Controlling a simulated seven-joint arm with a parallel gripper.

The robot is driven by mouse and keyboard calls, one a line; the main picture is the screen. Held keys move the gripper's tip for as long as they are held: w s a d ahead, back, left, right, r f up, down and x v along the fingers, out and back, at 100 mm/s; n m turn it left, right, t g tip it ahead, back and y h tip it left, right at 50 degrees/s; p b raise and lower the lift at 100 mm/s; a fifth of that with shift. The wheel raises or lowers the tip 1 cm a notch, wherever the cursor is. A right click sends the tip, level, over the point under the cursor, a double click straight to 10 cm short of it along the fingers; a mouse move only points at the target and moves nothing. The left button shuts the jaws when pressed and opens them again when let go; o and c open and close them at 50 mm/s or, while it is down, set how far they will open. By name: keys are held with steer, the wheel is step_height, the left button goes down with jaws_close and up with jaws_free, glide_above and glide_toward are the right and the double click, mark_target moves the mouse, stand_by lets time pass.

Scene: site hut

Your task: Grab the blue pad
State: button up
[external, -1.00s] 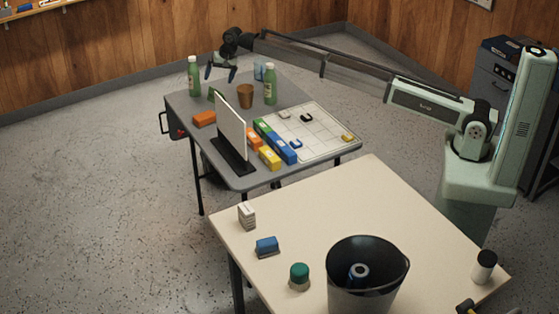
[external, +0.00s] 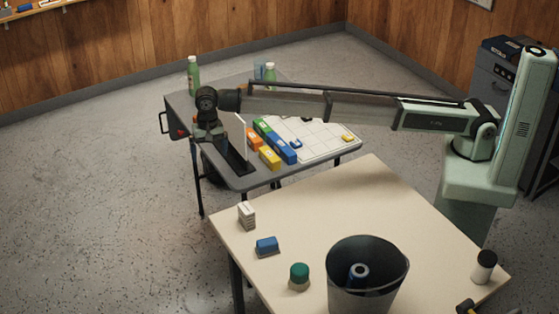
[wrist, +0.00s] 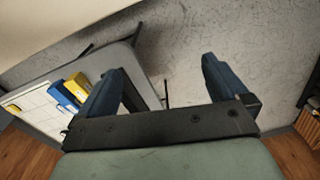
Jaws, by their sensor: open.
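A small blue pad (external: 266,243) with a greyish underside lies on the cream table, between a small white box and a green-topped round item. My gripper (external: 210,138) is well away from it, over the left end of the grey folding table in the external view. The blue pad is not seen in the wrist view.
The cream table (external: 370,195) also holds a dark bin (external: 345,290), the white box (external: 247,216), the green-topped item (external: 299,277) and a black-capped bottle (external: 484,267). The grey table has a grid board (external: 318,137), coloured boxes (external: 281,148), green bottles and an upright panel (external: 241,135).

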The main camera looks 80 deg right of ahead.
steer(key=s+a+f, duration=0.2)
steer(key=s+a, duration=0.9)
steer(key=s, duration=0.2)
glide_above(267, 242)
steer(key=f, duration=1)
steer(key=shift+w+d, duration=0.2)
steer(key=shift+s+a+f, duration=0.1)
steer(key=shift+f, duration=1.3)
steer(key=shift+s+f, duration=0.1)
steer(key=shift+f, duration=1.25)
steer(key=shift+c, duration=0.2)
